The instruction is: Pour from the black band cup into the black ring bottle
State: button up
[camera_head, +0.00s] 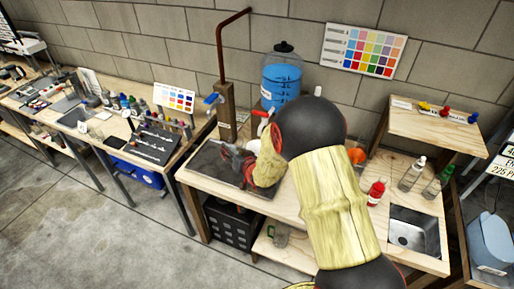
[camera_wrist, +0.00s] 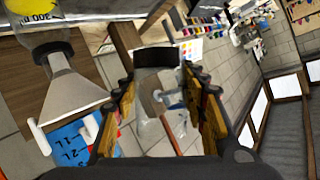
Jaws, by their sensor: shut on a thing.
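In the wrist view my gripper (camera_wrist: 165,105) is shut on a clear cup, the black band cup (camera_wrist: 158,57), whose black band shows between the fingers. Its see-through body makes any contents hard to tell. Left in that view is a clear bottle with a dark ring at its neck, the black ring bottle (camera_wrist: 40,28), with printed volume marks and something yellow. A white funnel (camera_wrist: 68,108) sits at its neck, apart from the cup. In the head view my gripper (camera_head: 238,165) is over the dark mat; my arm hides the bottle, and the cup is unclear.
A blue water jug (camera_head: 281,85) and a brown pipe stand (camera_head: 227,110) are behind my gripper. Another bench with tools (camera_head: 150,140) is at the left.

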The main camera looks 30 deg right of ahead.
jog(key=shift+a+f+b, duration=0.25)
jog(key=shift+f+b, duration=0.15)
jog(key=shift+f, duration=0.1)
jog(key=shift+w+a+f+n+h+b, duration=0.15)
jog(key=shift+a+n+h+b, duration=0.1)
jog(key=shift+n+b, duration=0.3)
jog(key=shift+s+a+f+n+h+b, duration=0.1)
jog(key=shift+a+n+h+b, duration=0.2)
jog(key=shift+b, duration=0.3)
jog(key=shift+w+a+f+n+h+b, duration=0.15)
jog(key=shift+n+h+b, duration=0.2)
jog(key=shift+n+b, duration=0.25)
jog(key=shift+a, duration=0.1)
jog(key=shift+r+p, duration=1.05)
jog(key=shift+r, duration=1.5)
jog(key=shift+g, duration=0.3)
